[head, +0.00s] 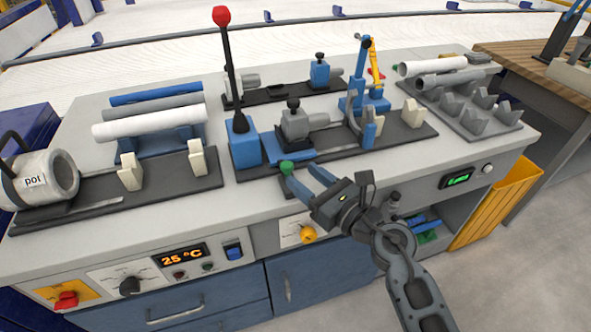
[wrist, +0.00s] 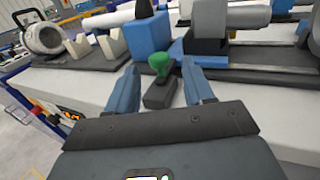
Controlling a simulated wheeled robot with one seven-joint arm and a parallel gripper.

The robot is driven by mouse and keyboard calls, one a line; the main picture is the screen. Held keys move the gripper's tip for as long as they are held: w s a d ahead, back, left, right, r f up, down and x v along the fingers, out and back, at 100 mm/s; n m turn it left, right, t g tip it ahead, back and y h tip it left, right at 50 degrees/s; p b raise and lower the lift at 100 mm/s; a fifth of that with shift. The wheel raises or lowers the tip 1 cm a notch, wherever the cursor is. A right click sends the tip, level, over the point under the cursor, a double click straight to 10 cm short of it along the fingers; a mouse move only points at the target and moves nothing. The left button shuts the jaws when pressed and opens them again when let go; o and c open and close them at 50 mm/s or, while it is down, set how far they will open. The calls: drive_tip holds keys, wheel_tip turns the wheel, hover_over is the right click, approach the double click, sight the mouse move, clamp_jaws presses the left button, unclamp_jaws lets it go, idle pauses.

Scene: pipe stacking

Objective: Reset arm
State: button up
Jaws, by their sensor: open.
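A small green knob on a dark base (wrist: 159,62) shows between the fingertips in the wrist view. In the head view the green knob (head: 287,168) is right beside the left fingertip. I cannot tell whether they touch.
The clamp fixture (head: 240,150) with a red-topped lever stands just behind my gripper. Another pipe rack (head: 475,118) stands at the right. Open floor (head: 500,270) lies at the lower right.

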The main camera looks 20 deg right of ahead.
drive_tip(key=shift+s+d, duration=0.15)
drive_tip(key=shift+s, duration=0.3)
drive_tip(key=s+d+r+n+h, duration=0.1)
drive_tip(key=s+n+h, duration=0.1)
drive_tip(key=s+n, duration=0.8)
drive_tip(key=s+d+r+n+g+h, duration=0.1)
drive_tip(key=s+r+n+h, duration=0.1)
drive_tip(key=s+n, duration=0.9)
drive_tip(key=s+d+r+n+h, duration=0.1)
drive_tip(key=s+n, duration=0.9)
drive_tip(key=s, duration=1)
drive_tip(key=shift+s+d+r+n+g+h, duration=0.3)
drive_tip(key=shift+s+d+r+g+h, duration=0.15)
drive_tip(key=shift+h, duration=0.45)
